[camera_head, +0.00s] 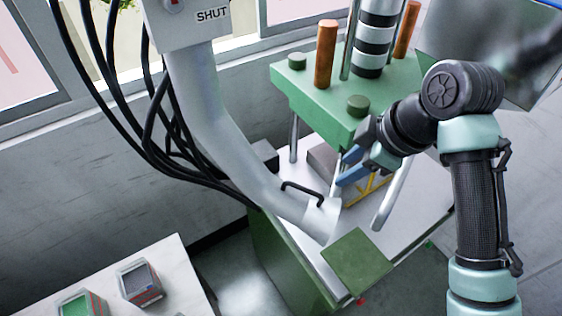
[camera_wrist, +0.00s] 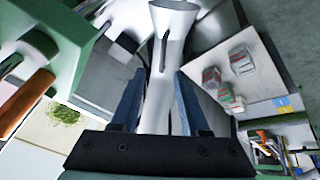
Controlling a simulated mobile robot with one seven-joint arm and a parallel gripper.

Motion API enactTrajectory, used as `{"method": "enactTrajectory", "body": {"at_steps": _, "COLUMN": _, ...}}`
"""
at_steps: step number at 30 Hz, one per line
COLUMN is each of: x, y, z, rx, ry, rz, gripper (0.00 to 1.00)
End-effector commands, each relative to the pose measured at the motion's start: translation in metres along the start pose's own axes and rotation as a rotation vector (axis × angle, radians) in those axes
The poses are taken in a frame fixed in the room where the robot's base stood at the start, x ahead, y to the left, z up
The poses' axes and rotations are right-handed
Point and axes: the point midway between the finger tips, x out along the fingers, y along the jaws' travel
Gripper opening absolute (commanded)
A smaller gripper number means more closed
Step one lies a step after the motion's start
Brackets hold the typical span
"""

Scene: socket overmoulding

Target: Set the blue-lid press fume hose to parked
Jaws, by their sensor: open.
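The fume hose (camera_head: 215,125) is a thick pale grey pipe coming down from a box with a SHUT label (camera_head: 212,15). Its flared mouth (camera_head: 322,220) hangs over the press bed, with a black handle (camera_head: 302,187) just behind it. My gripper (camera_head: 341,170) is open, its blue fingers pointing at the hose near the mouth and handle. In the wrist view the hose (camera_wrist: 157,105) and its handle (camera_wrist: 164,52) show between and beyond the fingers (camera_wrist: 157,88). Nothing is gripped. I cannot make out a blue lid.
The press has a green upper plate (camera_head: 300,85) with orange posts, and a pale bed (camera_head: 300,255) with a green pad (camera_head: 357,262). Black cables (camera_head: 165,150) hang beside the hose. A white table (camera_head: 180,265) at lower left carries small boxes. A grey panel (camera_head: 500,50) stands at upper right.

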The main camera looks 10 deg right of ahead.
Motion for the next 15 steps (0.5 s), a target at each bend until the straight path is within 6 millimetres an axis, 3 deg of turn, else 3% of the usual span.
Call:
{"method": "enactTrajectory", "body": {"at_steps": 5, "x": 0.010, "y": -0.004, "z": 0.006, "rx": 0.000, "ry": -0.009, "rz": -0.026, "gripper": 0.45}}
{"method": "enactTrajectory", "body": {"at_steps": 15, "x": 0.075, "y": -0.005, "z": 0.005, "rx": 0.002, "ry": -0.009, "rz": -0.025, "gripper": 0.45}}
